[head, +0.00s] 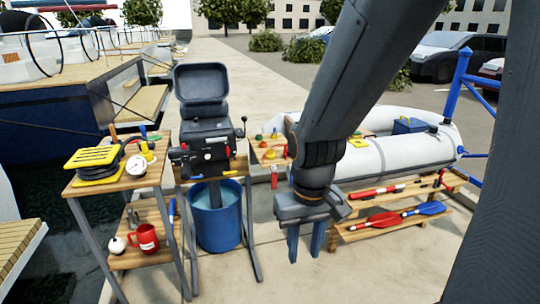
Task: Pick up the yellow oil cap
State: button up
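My gripper (305,246) hangs in mid-picture, pointing down, with its two blue fingers apart and nothing visible between them. I cannot tell for sure which thing is the yellow oil cap. A small yellow piece (259,137) is on the small wooden stand (268,152) left of my arm, among green and red pieces. A larger yellow item (147,150) stands on the left wooden table (75,187). An outboard motor (207,145) with its cover raised stands between that table and my gripper. My gripper is right of and in front of the motor.
A blue bucket (216,225) of water stands under the motor. The left table also holds a yellow coiled item (97,160) and a gauge (136,168). A low bench (385,232) with flares and paddles and an inflatable boat (400,155) are right. The front pavement is clear.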

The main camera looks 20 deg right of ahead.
aim_at(271, 155)
jog(key=z, duration=0.3)
jog(key=i, duration=1.65)
jog(key=u, duration=0.3)
